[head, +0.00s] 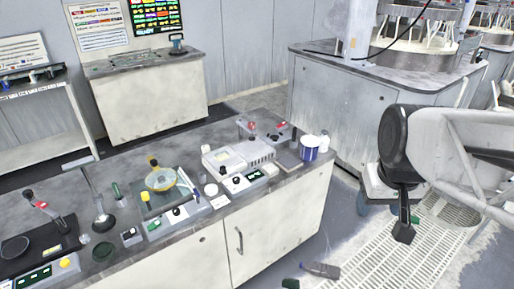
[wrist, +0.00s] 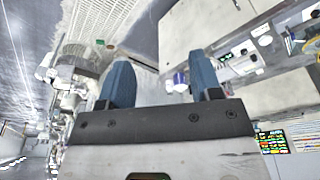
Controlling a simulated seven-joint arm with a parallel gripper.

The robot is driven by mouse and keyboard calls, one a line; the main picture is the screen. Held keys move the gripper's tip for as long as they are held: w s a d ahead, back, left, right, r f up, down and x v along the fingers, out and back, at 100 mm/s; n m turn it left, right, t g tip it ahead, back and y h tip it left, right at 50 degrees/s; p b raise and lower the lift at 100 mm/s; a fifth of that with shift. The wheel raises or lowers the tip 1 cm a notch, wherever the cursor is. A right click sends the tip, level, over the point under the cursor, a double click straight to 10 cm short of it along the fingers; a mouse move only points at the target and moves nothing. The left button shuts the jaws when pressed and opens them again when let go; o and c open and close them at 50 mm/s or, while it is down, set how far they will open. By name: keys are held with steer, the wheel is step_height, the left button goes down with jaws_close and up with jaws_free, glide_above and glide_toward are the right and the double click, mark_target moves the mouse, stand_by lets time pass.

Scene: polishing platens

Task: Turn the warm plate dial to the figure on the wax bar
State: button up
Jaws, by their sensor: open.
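My gripper (wrist: 163,72) shows in the wrist view with its two blue fingers spread wide and nothing between them. It is away from the bench. On the bench in the head view, a control box with a green display (head: 254,175) carries a small dark dial (head: 237,180). Another control box with a dark knob (head: 177,212) stands in front of a yellow-rimmed bowl (head: 160,179). A third panel with a green display (head: 36,274) is at the lower left. I cannot tell which one is the warm plate dial. I cannot make out the wax bar or any figure on it.
The grey bench top (head: 130,218) is crowded with a pale boxy device (head: 238,155), a blue-and-white tub (head: 309,148) and a black spoon-like tool (head: 103,220). A bottle (head: 320,270) lies on the floor. A polishing machine (head: 415,45) stands behind at right.

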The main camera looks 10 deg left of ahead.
steer(key=w+a+f+n, duration=0.1)
steer(key=w+a+n, duration=0.15)
steer(key=w, duration=0.45)
steer(key=w+a+n, duration=0.1)
steer(key=w+a, duration=0.3)
steer(key=w, duration=0.3)
steer(key=n+g, duration=0.2)
steer(key=n, duration=0.5)
glide_above(236, 178)
steer(key=f, duration=2.5)
steer(key=shift+s+d+f, duration=0.15)
steer(key=shift+d+f, duration=0.1)
steer(key=shift+a+f, duration=0.25)
steer(key=shift+f, duration=0.05)
steer(key=shift+f, duration=0.1)
steer(key=shift+f, duration=3.8)
steer(key=c, duration=0.9)
